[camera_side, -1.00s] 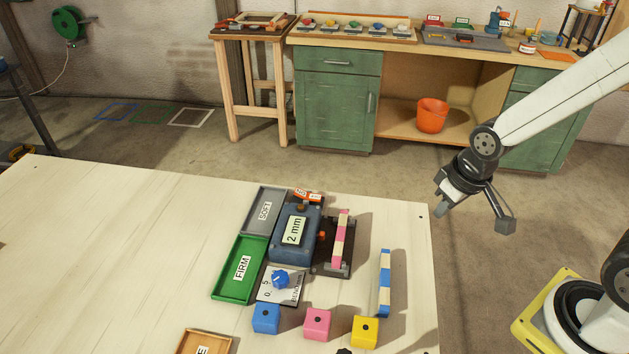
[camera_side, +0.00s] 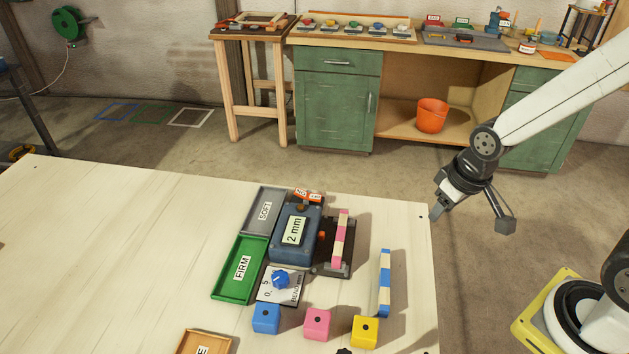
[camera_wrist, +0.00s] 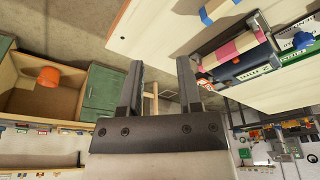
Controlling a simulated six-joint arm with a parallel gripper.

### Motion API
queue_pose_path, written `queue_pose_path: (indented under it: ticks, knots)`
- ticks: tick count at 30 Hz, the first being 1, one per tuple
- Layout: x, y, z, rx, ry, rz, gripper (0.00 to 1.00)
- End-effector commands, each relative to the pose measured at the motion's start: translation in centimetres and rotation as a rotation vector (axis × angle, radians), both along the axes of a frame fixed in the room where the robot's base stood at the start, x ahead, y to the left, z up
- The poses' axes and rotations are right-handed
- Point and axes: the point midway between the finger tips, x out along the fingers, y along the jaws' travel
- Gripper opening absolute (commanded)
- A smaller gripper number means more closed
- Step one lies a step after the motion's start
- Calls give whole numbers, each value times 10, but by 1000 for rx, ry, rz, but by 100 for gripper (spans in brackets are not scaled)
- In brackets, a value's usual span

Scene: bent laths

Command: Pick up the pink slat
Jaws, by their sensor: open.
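The pink slat (camera_side: 341,240), banded pink and cream, sits on a dark fixture (camera_side: 335,274) right of a blue-grey device. It also shows in the wrist view (camera_wrist: 236,47), at the upper right beside the device. My gripper (camera_side: 436,212) is in the air beyond the table's right edge, well apart from the slat. In the wrist view my gripper (camera_wrist: 160,67) has its two fingers spread with nothing between them.
The device (camera_side: 296,235) reads "2 mm". A blue-and-cream slat (camera_side: 384,283) stands to the right, nearer the front. Blue (camera_side: 266,319), pink (camera_side: 317,324) and yellow (camera_side: 365,332) blocks sit in front. Green FIRM (camera_side: 232,284) and grey SOFT (camera_side: 258,217) trays lie left.

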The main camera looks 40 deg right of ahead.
Motion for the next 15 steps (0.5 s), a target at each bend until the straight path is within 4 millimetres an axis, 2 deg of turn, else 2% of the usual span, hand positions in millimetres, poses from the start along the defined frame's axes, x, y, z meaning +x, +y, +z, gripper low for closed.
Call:
queue_pose_path:
  ticks: [8, 15]
  knots:
    - [9, 5, 0, 11, 11, -34, 44]
    - [43, 26, -3, 52, 62, -189, 44]
